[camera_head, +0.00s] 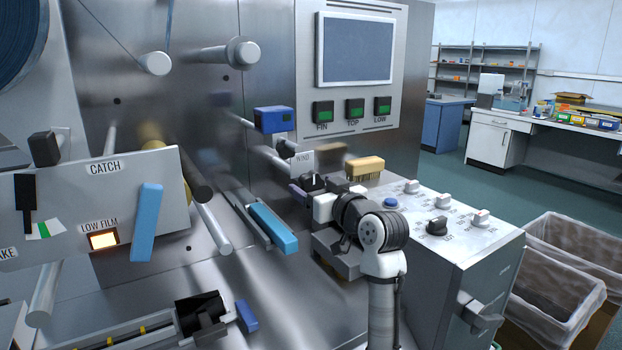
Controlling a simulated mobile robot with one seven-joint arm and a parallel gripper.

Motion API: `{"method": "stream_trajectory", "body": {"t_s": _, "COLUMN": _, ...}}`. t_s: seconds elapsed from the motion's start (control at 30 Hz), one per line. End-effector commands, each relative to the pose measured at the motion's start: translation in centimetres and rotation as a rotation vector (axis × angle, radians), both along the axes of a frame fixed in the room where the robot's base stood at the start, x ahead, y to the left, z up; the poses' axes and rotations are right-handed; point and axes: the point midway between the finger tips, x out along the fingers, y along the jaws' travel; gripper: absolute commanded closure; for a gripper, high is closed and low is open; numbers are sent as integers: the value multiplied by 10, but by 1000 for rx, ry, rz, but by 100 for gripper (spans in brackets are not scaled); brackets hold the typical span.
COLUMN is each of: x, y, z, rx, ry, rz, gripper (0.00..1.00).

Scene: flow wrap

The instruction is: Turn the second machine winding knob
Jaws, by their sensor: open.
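My gripper (311,192) is open at the end of my arm, close to the knob. A purple part shows at its left side. I cannot tell whether the fingers are around the knob or touch it.
A blue block (273,120) and a blue bar (272,227) stick out left of my gripper. A wooden-topped brush (364,167) lies behind it. A sloped panel (470,243) with several knobs is on the right. Lined bins (545,295) stand on the floor beyond.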

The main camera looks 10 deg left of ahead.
Motion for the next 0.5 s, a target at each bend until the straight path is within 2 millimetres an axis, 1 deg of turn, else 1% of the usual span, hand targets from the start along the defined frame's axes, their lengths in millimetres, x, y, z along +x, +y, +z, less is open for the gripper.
{"method": "stream_trajectory", "body": {"t_s": 0.1, "x": 9, "y": 10, "z": 1, "rx": 1, "ry": 1, "rz": 2, "gripper": 26}}
{"method": "stream_trajectory", "body": {"t_s": 0.2, "x": 14, "y": 14, "z": 1, "rx": 0, "ry": 0, "rz": 1, "gripper": 26}}
{"method": "stream_trajectory", "body": {"t_s": 0.5, "x": 15, "y": 15, "z": 0, "rx": 0, "ry": -1, "rz": 0, "gripper": 26}}
